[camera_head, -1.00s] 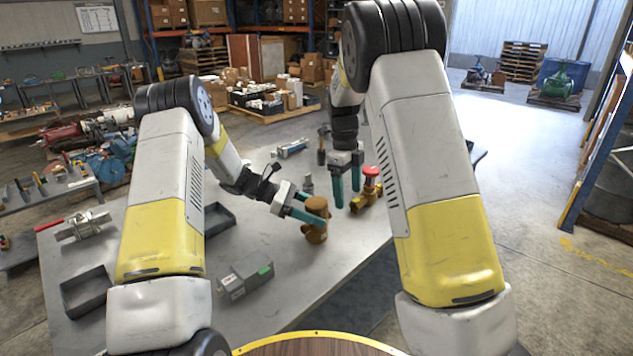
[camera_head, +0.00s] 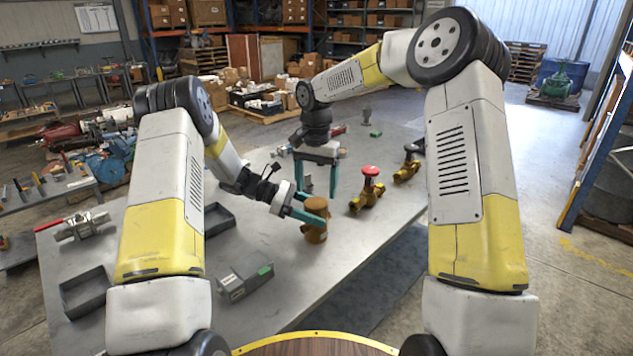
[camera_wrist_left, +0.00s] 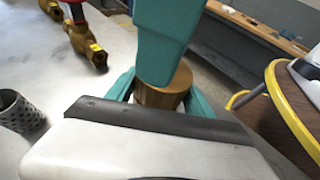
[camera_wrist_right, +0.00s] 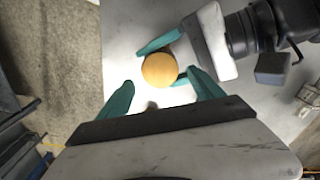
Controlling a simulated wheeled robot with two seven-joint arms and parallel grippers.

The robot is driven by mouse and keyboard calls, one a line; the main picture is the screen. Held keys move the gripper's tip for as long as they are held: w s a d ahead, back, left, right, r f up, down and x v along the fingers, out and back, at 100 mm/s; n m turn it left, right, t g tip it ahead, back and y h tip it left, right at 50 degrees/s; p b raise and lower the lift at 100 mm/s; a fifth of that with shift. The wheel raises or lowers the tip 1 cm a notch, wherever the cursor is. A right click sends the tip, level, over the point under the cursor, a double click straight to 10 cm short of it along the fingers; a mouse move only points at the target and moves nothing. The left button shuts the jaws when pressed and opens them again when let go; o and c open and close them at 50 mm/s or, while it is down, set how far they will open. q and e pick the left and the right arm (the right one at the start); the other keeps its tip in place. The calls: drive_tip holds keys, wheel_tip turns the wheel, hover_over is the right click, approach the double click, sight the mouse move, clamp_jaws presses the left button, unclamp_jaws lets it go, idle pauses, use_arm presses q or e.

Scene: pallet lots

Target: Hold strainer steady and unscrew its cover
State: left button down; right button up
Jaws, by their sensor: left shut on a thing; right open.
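The bronze strainer (camera_head: 314,232) stands upright on the grey table, its round cover (camera_head: 316,204) on top. My left gripper (camera_head: 313,217) comes in from the left and is shut on the strainer's body. In the left wrist view, the strainer (camera_wrist_left: 166,93) shows between the teal fingers, partly hidden by one. My right gripper (camera_head: 316,192) is open, pointing down above and just behind the strainer. In the right wrist view, the cover (camera_wrist_right: 160,70) appears between the right fingertips, apart from them, with left fingers on both sides below it.
A brass valve with a red handwheel (camera_head: 368,190) stands right of the strainer, with another brass valve (camera_head: 406,170) beyond. A perforated metal cylinder (camera_wrist_left: 20,112) stands nearby. A grey box (camera_head: 245,278) and dark trays (camera_head: 86,292) lie left. The table's front right is clear.

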sight(316, 202)
wheel_tip(316, 202, down, 7)
drive_tip(key=shift+r, duration=0.2)
drive_tip(key=c, duration=1.5)
drive_tip(key=shift+o, duration=0.2)
drive_tip(key=n, duration=0.6)
drive_tip(key=shift+r+n, duration=0.1)
drive_tip(key=shift+n, duration=0.3)
drive_tip(key=o, duration=1.6)
drive_tip(key=shift+c, duration=0.2)
